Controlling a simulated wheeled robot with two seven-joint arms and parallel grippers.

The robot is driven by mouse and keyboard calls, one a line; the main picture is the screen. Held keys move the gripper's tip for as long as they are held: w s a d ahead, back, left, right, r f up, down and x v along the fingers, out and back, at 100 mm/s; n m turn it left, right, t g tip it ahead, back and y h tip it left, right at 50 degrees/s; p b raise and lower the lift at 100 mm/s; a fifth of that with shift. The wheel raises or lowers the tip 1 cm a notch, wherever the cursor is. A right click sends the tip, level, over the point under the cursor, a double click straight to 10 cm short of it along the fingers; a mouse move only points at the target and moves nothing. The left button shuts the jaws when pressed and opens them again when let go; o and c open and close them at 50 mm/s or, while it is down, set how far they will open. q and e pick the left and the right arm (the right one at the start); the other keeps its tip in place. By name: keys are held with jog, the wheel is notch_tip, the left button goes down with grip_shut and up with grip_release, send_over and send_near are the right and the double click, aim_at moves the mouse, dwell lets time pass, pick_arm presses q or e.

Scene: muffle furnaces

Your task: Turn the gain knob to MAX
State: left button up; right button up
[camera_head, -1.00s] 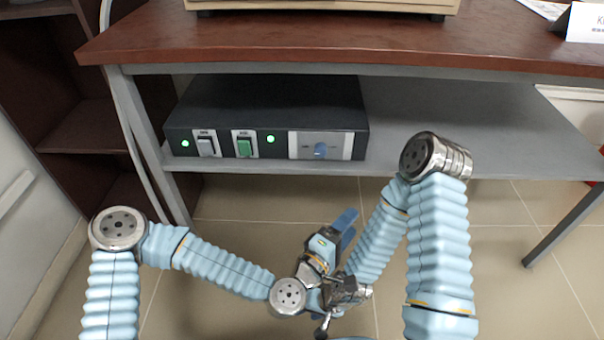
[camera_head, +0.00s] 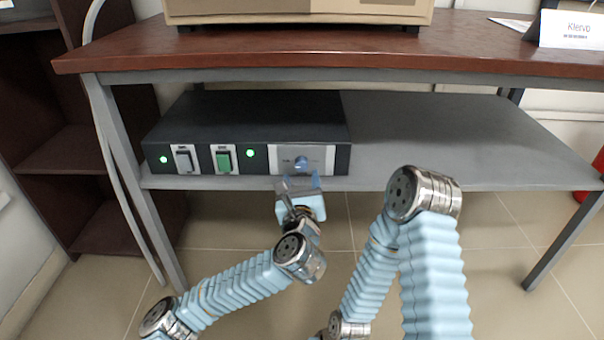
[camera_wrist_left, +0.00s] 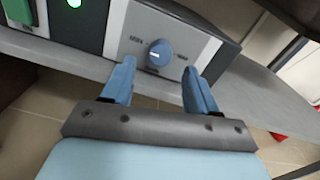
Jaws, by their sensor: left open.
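The gain knob (camera_head: 301,163) is a round blue knob on a silver panel at the right end of a dark control box (camera_head: 250,118). It also shows in the left wrist view (camera_wrist_left: 159,53), with a white pointer mark and small labels either side, the left one seeming to read MIN. My left gripper (camera_head: 299,184) is just in front of and below the knob. In the left wrist view its two blue fingers (camera_wrist_left: 159,85) are apart and empty, one toward each side of the knob, not visibly touching it. My right gripper is not in view; only the right arm shows.
The box sits on a grey shelf (camera_head: 440,140) under a brown tabletop (camera_head: 300,45). A grey switch (camera_head: 184,159), a green switch (camera_head: 224,159) and two lit green lamps are left of the knob. The shelf right of the box is clear.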

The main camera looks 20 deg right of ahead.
aim_at(302, 168)
pick_arm(q)
jog(key=shift+x, duration=2.05)
